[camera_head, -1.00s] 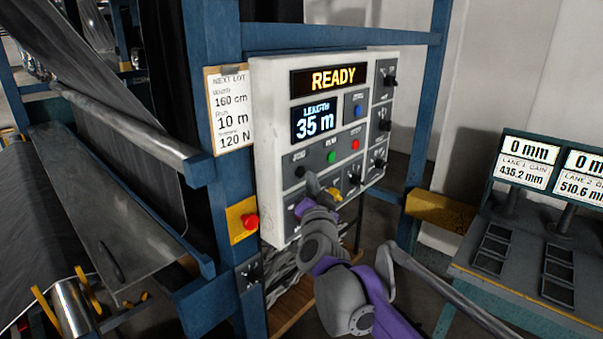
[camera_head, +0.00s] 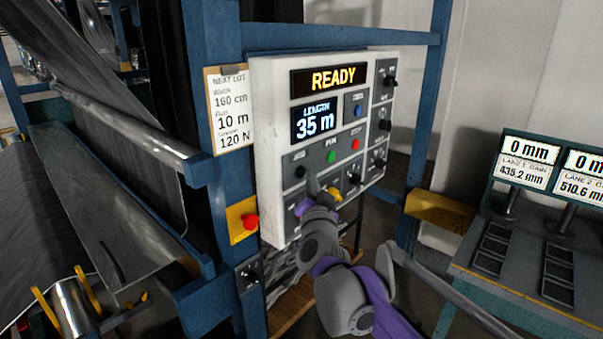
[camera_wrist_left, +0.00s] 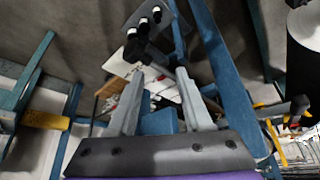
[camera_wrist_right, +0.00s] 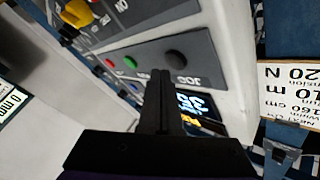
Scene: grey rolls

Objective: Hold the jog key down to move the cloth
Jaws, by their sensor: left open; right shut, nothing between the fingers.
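The jog key (camera_head: 300,172) is a round black button on the left of the white control panel (camera_head: 272,120). It also shows in the right wrist view (camera_wrist_right: 176,57), above its JOG label. My right gripper (camera_head: 312,180) is shut and empty, its tips close to the key. I cannot tell whether they touch it. In the right wrist view the shut fingers (camera_wrist_right: 160,75) end just left of the key. The panel reads READY and LENGTH 35 m. Grey cloth (camera_head: 120,155) hangs over rollers at left. My left gripper (camera_wrist_left: 157,78) is open and empty, seen only in its wrist view.
A green button (camera_head: 332,156), a red button (camera_head: 355,144) and a yellow knob (camera_head: 335,194) sit near the jog key. A red stop button (camera_head: 251,222) is on a yellow plate below left. A blue post (camera_head: 215,120) stands beside the panel. A desk with displays (camera_head: 525,165) is at right.

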